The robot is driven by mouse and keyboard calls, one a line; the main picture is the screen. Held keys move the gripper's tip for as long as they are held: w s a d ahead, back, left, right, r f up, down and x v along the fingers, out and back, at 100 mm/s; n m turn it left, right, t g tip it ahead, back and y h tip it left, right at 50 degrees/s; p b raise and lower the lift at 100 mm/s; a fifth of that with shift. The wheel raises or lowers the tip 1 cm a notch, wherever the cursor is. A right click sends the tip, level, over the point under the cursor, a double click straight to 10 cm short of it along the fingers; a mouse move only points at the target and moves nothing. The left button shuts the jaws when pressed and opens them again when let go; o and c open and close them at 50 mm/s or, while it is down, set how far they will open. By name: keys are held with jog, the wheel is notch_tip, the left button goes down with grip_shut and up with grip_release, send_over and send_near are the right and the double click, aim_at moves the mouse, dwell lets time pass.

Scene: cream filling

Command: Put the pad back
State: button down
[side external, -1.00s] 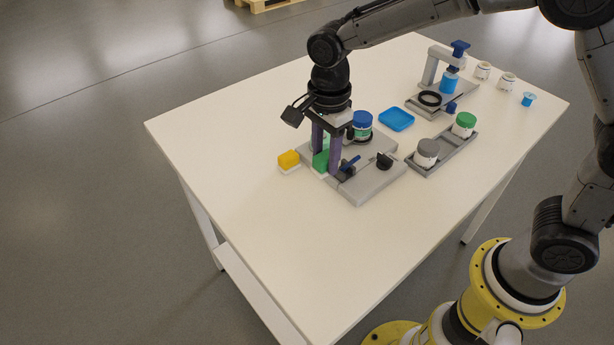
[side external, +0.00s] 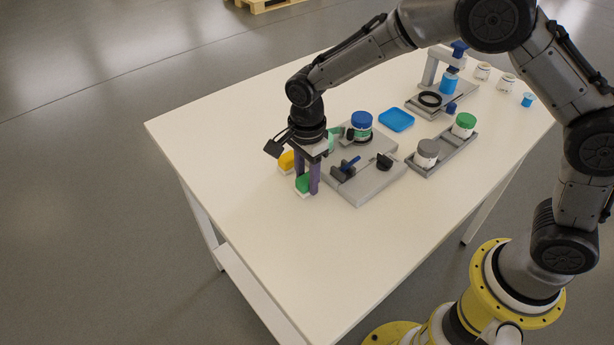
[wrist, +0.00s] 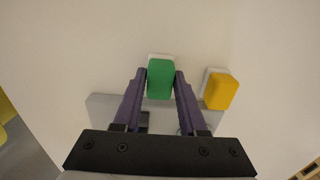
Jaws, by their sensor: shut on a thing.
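The green pad (side external: 303,184), a green block with a white base, is between the purple fingers of my gripper (side external: 307,180), at the left front of the grey fixture. In the wrist view the green pad (wrist: 160,79) shows between the fingertips (wrist: 160,85), which close on its sides. Whether its base touches the table I cannot tell. A yellow pad (side external: 287,161) with a white base lies on the table just behind the gripper; it also shows at the right in the wrist view (wrist: 221,91).
The grey fixture (side external: 372,187) with a blue handle and black knob is right of my gripper. A blue-lidded jar (side external: 361,121), blue tray (side external: 396,119), rack (side external: 452,147) with grey- and green-lidded jars, and press stand (side external: 431,68) are farther right. The table's front left is clear.

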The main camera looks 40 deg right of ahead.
aim_at(307, 177)
jog(key=shift+f, duration=0.1)
jog(key=shift+c, duration=2.3)
grip_release()
notch_tip(307, 177, up, 12)
jog(key=shift+r, duration=0.2)
jog(key=s+d+r+n+t, duration=0.2)
jog(key=s+d+r+n, duration=0.3)
jog(key=s+d+r, duration=0.15)
jog(key=s+d+n+t, duration=0.1)
jog(key=s+d+n, duration=0.3)
jog(key=s, duration=0.5)
jog(key=s+d+n+t, duration=0.2)
jog(key=s+d+n, duration=0.2)
jog(key=s+n, duration=0.5)
jog(key=shift+s+d+r+t, duration=0.15)
jog(key=shift+s+d+t, duration=0.2)
jog(key=shift+s, duration=0.2)
